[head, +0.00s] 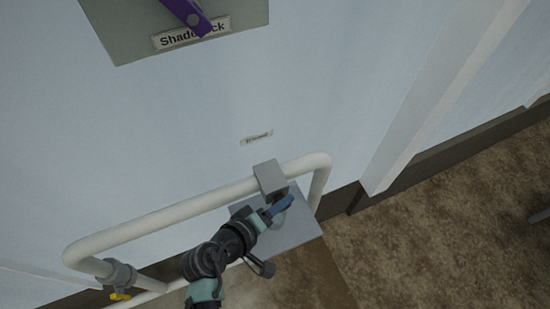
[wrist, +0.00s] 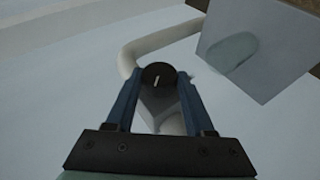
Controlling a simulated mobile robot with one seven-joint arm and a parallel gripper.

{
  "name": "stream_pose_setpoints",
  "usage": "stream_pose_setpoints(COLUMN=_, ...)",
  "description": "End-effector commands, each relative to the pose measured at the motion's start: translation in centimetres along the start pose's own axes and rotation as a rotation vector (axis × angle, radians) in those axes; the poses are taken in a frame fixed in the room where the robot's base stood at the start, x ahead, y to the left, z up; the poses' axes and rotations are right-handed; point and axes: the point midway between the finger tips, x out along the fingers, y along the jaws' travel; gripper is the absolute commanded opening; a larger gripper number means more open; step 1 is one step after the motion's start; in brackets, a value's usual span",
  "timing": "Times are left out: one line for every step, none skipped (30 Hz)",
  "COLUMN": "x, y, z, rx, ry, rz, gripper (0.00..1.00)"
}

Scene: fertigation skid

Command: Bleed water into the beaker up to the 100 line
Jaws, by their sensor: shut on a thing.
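The bleed valve is a grey block (head: 270,178) on the white pipe, also seen in the wrist view (wrist: 160,104). Its round dark knob (wrist: 158,76) has a white pointer mark and sits between my blue fingertips. My gripper (head: 282,206) is shut on this knob; it also shows in the wrist view (wrist: 158,80). A pale, see-through rounded shape (wrist: 232,54), which looks like the beaker, is on the grey plate (wrist: 268,68) beside the valve. In the head view my gripper partly covers this spot. The 100 line and any water level cannot be read.
The white pipe (head: 180,208) runs along the pale wall. A yellow-handled valve (head: 120,296) is at lower left. A panel (head: 120,35) with a purple handle (head: 190,14) and a "Shade" label is above. Brown floor (head: 440,220) lies open at right.

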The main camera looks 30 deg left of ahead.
Motion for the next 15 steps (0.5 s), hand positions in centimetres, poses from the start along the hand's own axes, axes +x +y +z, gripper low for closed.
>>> stream_pose_setpoints(x=0.26, y=-0.32, z=0.24, rx=-0.004, ry=-0.003, rz=0.013, gripper=0.0)
stream_pose_setpoints(x=0.34, y=-0.43, z=0.28, rx=-0.009, ry=-0.002, rz=0.024, gripper=0.0)
stream_pose_setpoints(x=0.42, y=-0.59, z=0.3, rx=-0.016, ry=-0.001, rz=0.041, gripper=0.0)
stream_pose_setpoints(x=0.46, y=-0.65, z=0.31, rx=-0.022, ry=0.001, rz=0.056, gripper=0.0)
stream_pose_setpoints(x=0.47, y=-0.69, z=0.31, rx=-0.028, ry=0.002, rz=0.07, gripper=0.0)
stream_pose_setpoints(x=0.46, y=-0.72, z=0.31, rx=-0.035, ry=0.003, rz=0.089, gripper=0.0)
stream_pose_setpoints(x=0.45, y=-0.71, z=0.32, rx=-0.041, ry=0.004, rz=0.104, gripper=0.0)
stream_pose_setpoints(x=0.47, y=-0.72, z=0.33, rx=-0.046, ry=0.005, rz=0.117, gripper=0.0)
stream_pose_setpoints(x=0.5, y=-0.76, z=0.34, rx=-0.053, ry=0.006, rz=0.135, gripper=0.0)
stream_pose_setpoints(x=0.5, y=-0.77, z=0.34, rx=-0.059, ry=0.007, rz=0.149, gripper=0.0)
stream_pose_setpoints(x=0.51, y=-0.82, z=0.33, rx=-0.064, ry=0.009, rz=0.162, gripper=0.0)
stream_pose_setpoints(x=0.5, y=-0.86, z=0.33, rx=-0.071, ry=0.01, rz=0.18, gripper=0.0)
stream_pose_setpoints(x=0.49, y=-0.88, z=0.33, rx=-0.077, ry=0.011, rz=0.193, gripper=0.0)
stream_pose_setpoints(x=0.48, y=-0.92, z=0.33, rx=-0.082, ry=0.012, rz=0.206, gripper=0.0)
stream_pose_setpoints(x=0.5, y=-0.92, z=0.35, rx=-0.089, ry=0.013, rz=0.225, gripper=0.0)
